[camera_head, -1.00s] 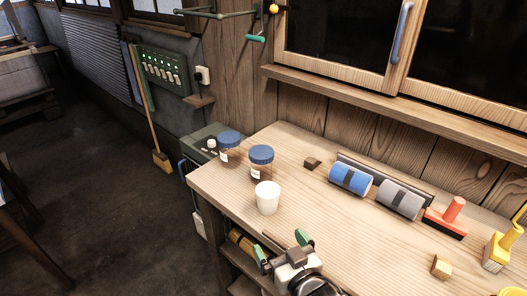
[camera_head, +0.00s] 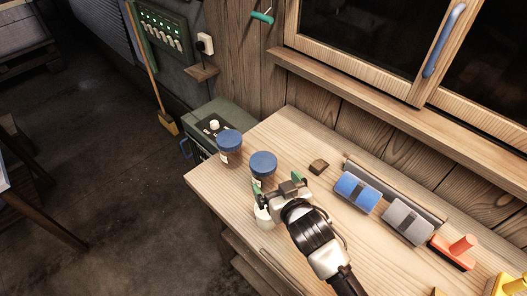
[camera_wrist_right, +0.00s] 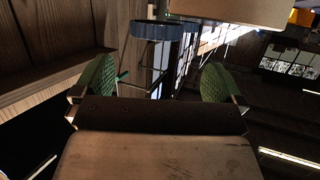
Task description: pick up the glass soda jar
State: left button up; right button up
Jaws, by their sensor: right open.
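Two brown glass jars with blue lids stand on the wooden workbench (camera_head: 330,225): one at its back left corner (camera_head: 229,149), the other nearer the middle (camera_head: 263,166). Labels are too small to read, so I cannot tell which holds soda. My right gripper (camera_head: 277,187) is open, its green-padded fingers by the nearer jar and hiding its lower part. In the right wrist view a blue lid (camera_wrist_right: 164,30) shows at the top, beyond and between the green fingers (camera_wrist_right: 160,83). Nothing is clearly held. My left gripper is out of view.

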aim_at(265, 164)
jog(key=b+x, duration=0.2)
jog(key=x, duration=0.1)
jog(key=shift+w+f+b, duration=0.1)
jog(key=shift+w+b, duration=0.1)
jog(key=shift+b, duration=0.2)
jog(key=shift+w+a+b, duration=0.4)
jog(key=shift+w+b, duration=0.15)
jog(key=shift+b, duration=0.05)
jog(key=shift+w+a+f, duration=0.1)
jog(key=shift+w+f, duration=0.05)
jog(key=shift+w, duration=0.15)
jog(key=b+x, duration=0.4)
jog(key=shift+d+f, duration=0.25)
jog(key=shift+d, duration=0.15)
jog(key=shift+w+a+b, duration=0.25)
jog(key=shift+w+b, duration=0.15)
jog(key=shift+w, duration=0.25)
jog(key=shift+c, duration=0.3)
jog(key=c, duration=1.1)
jog(key=shift+r, duration=0.1)
